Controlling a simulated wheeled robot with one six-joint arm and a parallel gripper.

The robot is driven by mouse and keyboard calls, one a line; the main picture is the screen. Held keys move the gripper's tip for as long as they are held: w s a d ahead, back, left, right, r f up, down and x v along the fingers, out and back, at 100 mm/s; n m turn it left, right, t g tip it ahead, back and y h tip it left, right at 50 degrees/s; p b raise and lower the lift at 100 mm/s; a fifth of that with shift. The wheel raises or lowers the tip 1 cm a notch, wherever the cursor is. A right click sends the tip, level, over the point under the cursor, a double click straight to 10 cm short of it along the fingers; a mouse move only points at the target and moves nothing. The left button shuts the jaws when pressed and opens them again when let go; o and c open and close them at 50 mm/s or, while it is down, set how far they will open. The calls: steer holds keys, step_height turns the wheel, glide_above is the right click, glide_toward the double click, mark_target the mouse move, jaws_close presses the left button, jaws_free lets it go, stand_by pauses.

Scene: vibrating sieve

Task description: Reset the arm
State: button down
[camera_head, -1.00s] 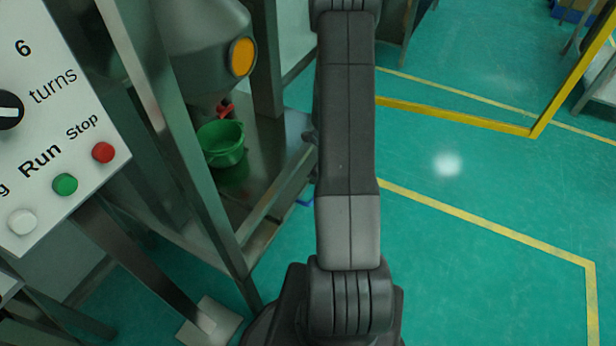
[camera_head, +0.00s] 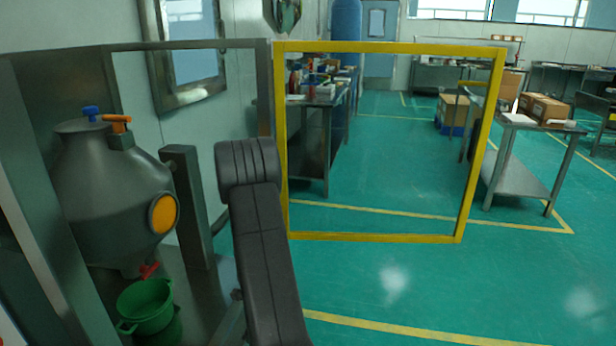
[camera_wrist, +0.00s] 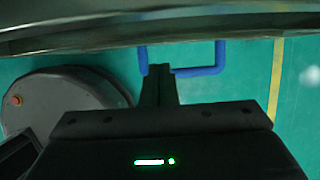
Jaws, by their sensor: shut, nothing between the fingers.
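My arm (camera_head: 258,235) rises from the bottom of the head view, beside the metal frame. Its dark upper link is upright and leans slightly left. My gripper is outside the head view. In the wrist view my gripper (camera_wrist: 160,72) points up the picture with its dark fingers together and nothing held between them. The fingertips are close to a blue bar-like frame (camera_wrist: 203,71) in the picture; I cannot tell whether they touch it.
A grey vessel (camera_head: 100,195) with an orange round port stands at left, above a green bucket (camera_head: 147,306). A yellow frame (camera_head: 390,47) stands behind my arm. A metal edge (camera_wrist: 100,38) crosses the wrist view's top. Green floor at right is open.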

steer(key=b+x, duration=0.3)
steer(key=x, duration=0.2)
steer(key=shift+w+a+f, duration=0.1)
steer(key=shift+a+f, duration=0.1)
